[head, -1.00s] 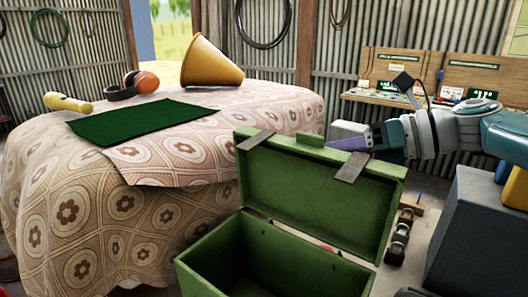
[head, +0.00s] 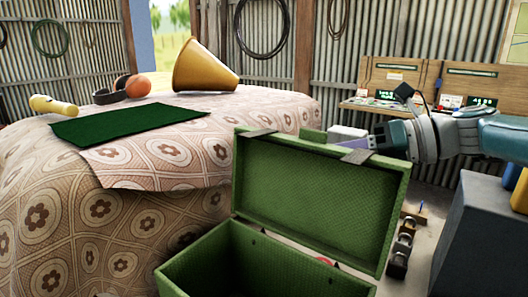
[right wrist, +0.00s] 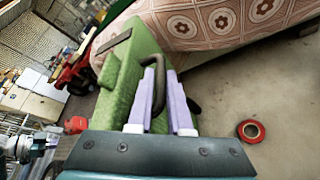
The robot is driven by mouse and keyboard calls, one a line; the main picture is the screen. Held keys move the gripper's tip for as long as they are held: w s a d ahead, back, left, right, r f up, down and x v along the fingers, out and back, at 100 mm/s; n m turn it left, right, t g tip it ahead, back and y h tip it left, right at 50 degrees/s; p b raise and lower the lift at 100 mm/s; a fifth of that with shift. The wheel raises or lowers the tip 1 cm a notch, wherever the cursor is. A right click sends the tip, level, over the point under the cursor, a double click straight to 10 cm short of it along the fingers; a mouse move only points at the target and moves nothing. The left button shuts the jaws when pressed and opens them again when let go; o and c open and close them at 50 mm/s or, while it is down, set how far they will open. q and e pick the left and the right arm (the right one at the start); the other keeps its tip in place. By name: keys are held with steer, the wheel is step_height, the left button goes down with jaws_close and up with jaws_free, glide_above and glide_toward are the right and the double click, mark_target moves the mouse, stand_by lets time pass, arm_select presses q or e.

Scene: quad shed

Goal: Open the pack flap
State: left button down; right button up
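The green pack (head: 205,262) is a box on the floor with its flap (head: 315,190) raised, standing up roughly on edge at the back. The inside of the box shows and looks dark. Two grey straps (head: 355,157) sit on the flap's top edge. My right gripper (head: 350,140) is behind the flap's top edge, partly hidden. In the right wrist view its purple fingers (right wrist: 162,82) lie on either side of a dark handle (right wrist: 157,66) on the green flap (right wrist: 122,72), with little gap, seemingly shut on it. My left gripper is not in view.
A cloth-covered table (head: 130,235) stands close left of the pack, bearing a green mat (head: 125,128), yellow cone (head: 207,68), earmuffs (head: 135,88) and torch (head: 52,105). A red tape roll (right wrist: 251,131) lies on the floor.

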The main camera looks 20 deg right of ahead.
steer(key=shift+o, duration=0.6)
steer(key=shift+s+d+r, duration=0.2)
steer(key=shift+d, duration=0.1)
steer(key=p+v, duration=0.2)
steer(key=v, duration=0.7)
steer(key=shift+p, duration=0.4)
steer(key=shift+s, duration=0.1)
